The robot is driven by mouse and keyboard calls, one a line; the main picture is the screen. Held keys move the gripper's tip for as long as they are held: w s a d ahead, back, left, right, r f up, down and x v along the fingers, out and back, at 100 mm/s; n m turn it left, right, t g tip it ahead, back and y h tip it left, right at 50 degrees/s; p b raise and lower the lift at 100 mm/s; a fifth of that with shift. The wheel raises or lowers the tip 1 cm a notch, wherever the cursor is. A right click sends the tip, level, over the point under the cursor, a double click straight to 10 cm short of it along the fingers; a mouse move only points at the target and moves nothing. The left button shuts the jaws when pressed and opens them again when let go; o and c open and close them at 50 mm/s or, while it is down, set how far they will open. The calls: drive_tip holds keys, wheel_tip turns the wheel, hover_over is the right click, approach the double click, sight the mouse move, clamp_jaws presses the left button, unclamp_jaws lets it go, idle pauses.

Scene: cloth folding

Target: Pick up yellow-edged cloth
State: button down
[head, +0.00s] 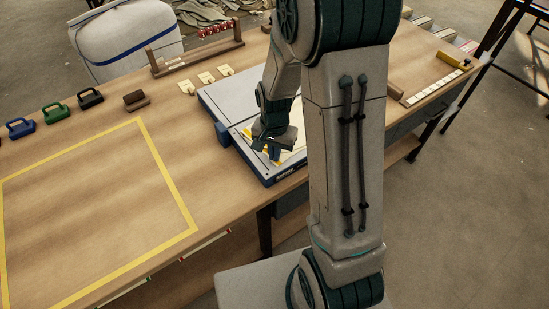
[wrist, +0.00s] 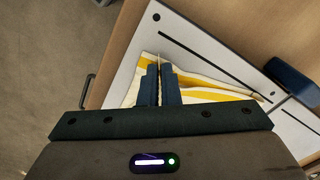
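The yellow-edged cloth (wrist: 207,85) is white with yellow bands and lies crumpled on a pale board (wrist: 185,30). In the head view the board (head: 221,97) has blue sides, and only parts of the cloth (head: 296,143) show beside my gripper (head: 273,152). In the wrist view my gripper (wrist: 160,85) has its two dark blue fingers close together over the cloth. A thin upright fold of cloth shows between the fingertips, so they look shut on it. The cloth near and under the fingers is partly hidden by them and by the gripper body.
A yellow-taped square (head: 160,165) on the wooden table is empty. Blue (head: 20,128), green (head: 55,113) and black (head: 90,98) handled blocks and a brown block (head: 135,101) line its back. A wooden rack (head: 195,55) stands behind. My arm hides part of the table.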

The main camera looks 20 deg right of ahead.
wheel_tip(320, 180, up, 12)
drive_tip(key=p, duration=0.8)
drive_tip(key=shift+p, duration=0.4)
wheel_tip(320, 180, up, 36)
drive_tip(key=p, duration=0.4)
drive_tip(key=shift+p, duration=0.35)
